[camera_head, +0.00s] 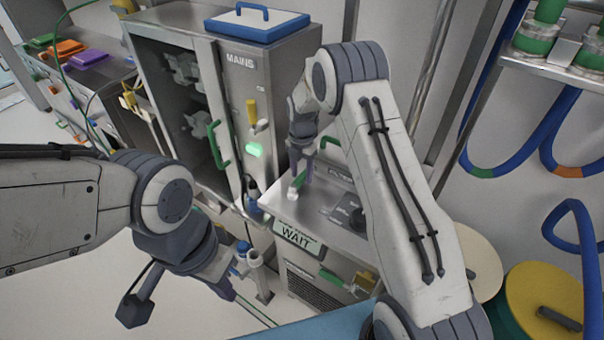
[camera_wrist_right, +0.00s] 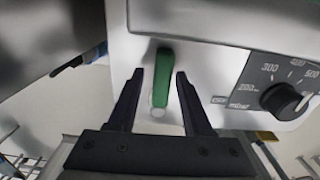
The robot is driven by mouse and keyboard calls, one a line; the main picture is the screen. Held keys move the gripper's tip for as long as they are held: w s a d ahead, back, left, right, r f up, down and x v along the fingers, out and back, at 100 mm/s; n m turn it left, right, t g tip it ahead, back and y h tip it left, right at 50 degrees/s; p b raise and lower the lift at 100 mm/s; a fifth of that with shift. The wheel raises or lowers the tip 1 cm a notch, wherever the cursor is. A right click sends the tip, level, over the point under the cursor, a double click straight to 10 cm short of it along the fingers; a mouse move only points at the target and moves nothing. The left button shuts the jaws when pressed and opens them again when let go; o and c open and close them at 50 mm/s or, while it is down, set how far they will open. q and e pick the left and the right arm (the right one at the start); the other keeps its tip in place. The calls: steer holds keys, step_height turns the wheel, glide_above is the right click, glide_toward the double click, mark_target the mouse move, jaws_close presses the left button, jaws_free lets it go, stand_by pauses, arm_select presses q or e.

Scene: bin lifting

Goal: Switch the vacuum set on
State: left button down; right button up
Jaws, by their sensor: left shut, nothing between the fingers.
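The vacuum set (camera_head: 325,215) is a metal unit with a dark dial, right of the tall cabinet; a "WAIT" sign (camera_head: 297,236) is on its front edge. In the right wrist view its panel has a green lever (camera_wrist_right: 163,78) with a pale end, and a black dial (camera_wrist_right: 285,99) marked in mbar. My right gripper (camera_head: 301,172) is over the panel. Its open fingers (camera_wrist_right: 160,76) flank the lever, with a gap showing on each side. My left gripper (camera_head: 226,268) is shut and empty, low in front of the cabinet near a blue-capped pipe fitting (camera_head: 243,250).
The metal cabinet (camera_head: 290,75) marked "MAINS" has a yellow handle, a lit green lamp (camera_head: 254,149) and a blue-lidded box (camera_head: 257,24) on top. Round yellow and cream lids (camera_head: 545,300) stand at right. Blue hoses (camera_head: 480,120) hang on the right wall.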

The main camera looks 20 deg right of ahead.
mark_target(302, 175)
stand_by(0.3)
step_height(302, 175, up, 10)
steer(key=b, duration=0.2)
steer(key=shift+r, duration=0.2)
stand_by(0.4)
